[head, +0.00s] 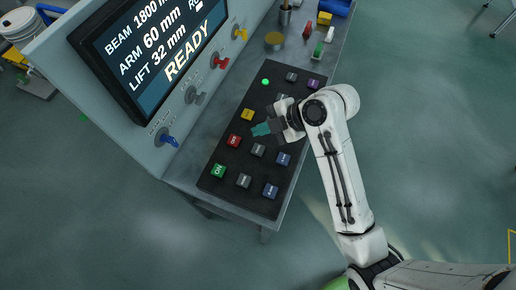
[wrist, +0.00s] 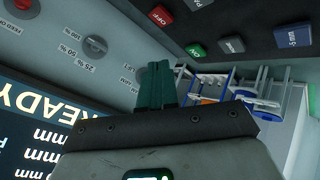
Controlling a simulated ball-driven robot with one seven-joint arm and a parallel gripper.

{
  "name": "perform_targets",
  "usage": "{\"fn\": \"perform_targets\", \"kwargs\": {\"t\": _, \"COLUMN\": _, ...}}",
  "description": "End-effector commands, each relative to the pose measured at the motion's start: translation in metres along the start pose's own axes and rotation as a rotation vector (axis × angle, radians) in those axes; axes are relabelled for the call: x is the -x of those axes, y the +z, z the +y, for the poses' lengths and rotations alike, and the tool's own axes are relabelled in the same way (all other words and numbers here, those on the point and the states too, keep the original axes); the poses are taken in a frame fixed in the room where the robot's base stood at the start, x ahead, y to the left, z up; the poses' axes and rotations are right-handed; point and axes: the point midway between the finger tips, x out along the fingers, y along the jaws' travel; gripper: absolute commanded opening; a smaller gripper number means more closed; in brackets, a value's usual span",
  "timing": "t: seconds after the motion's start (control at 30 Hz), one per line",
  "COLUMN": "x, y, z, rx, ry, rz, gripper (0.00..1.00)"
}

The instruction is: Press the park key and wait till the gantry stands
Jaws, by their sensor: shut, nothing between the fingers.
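The black keypad (head: 211,182) lies on the console with several coloured keys, among them yellow (head: 247,115), red (head: 234,141), green (head: 219,170) and purple (head: 313,84). The screen (head: 150,55) shows BEAM, ARM and LIFT values and the word READY. My gripper (head: 262,129) is shut and empty, its teal fingertips over the keypad between the yellow and red keys; contact cannot be told. In the wrist view the shut fingers (wrist: 156,85) show apart from the keys. I cannot identify the gantry in either view.
A row of knobs, blue (head: 167,139), grey (head: 195,96), red (head: 220,62) and yellow (head: 240,34), juts from the panel beside the keypad. A green lamp (head: 265,82) is lit on the keypad. Small items stand at the bench's far end.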

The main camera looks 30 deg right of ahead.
Motion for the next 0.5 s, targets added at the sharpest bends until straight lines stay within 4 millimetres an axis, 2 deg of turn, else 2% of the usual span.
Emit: {"fn": "perform_targets", "kwargs": {"t": 0.5, "x": -0.048, "y": 0.035, "z": -0.035, "rx": -0.001, "ry": -0.002, "rz": 0.0, "gripper": 0.0}}
